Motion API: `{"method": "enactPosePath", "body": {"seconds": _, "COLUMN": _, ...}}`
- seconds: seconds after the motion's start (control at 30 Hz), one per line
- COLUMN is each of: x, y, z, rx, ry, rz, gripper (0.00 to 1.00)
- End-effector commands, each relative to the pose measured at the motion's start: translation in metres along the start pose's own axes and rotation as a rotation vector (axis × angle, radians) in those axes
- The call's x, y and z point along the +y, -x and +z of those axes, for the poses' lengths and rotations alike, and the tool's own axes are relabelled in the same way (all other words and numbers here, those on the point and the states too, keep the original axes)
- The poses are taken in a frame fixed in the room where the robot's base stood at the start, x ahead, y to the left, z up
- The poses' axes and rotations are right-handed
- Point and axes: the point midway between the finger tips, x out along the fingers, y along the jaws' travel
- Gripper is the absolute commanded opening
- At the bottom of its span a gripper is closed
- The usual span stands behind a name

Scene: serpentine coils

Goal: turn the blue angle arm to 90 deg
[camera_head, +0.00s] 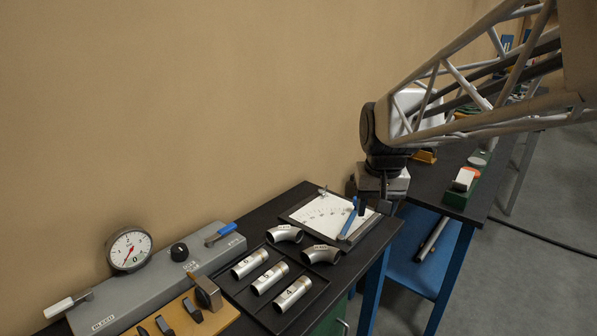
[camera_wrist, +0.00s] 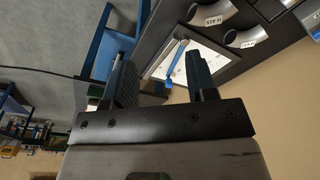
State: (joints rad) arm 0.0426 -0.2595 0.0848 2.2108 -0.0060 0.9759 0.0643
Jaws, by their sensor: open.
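The blue angle arm (camera_head: 350,216) lies across the right part of a white plate with a printed scale (camera_head: 318,214), on the dark bench top. Its exact reading is too small to tell. My gripper (camera_head: 374,208) is open and empty, just right of the blue arm's far end and low over the plate's right edge. In the wrist view the blue angle arm (camera_wrist: 177,58) shows in the gap between the spread fingers of my gripper (camera_wrist: 158,58), nearer the right finger. I cannot tell whether a finger touches it.
Two pipe elbows (camera_head: 285,233) lie left of and in front of the plate. A dark tray (camera_head: 252,311) holds several numbered tubes. A grey unit (camera_head: 160,285) with a dial gauge (camera_head: 130,249) stands at left. A second bench (camera_head: 440,172) stands to the right, beyond a gap.

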Motion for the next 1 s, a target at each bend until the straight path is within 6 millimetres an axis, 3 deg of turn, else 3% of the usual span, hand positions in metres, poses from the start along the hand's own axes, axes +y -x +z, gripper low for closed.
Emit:
{"method": "enactPosePath", "body": {"seconds": 0.47, "x": 0.004, "y": -0.031, "z": -0.113, "rx": -0.054, "ry": -0.042, "rz": 0.004, "gripper": 0.52}}
{"method": "enactPosePath", "body": {"seconds": 1.0, "x": 0.013, "y": -0.093, "z": -0.230, "rx": -0.112, "ry": -0.089, "rz": 0.008, "gripper": 0.52}}
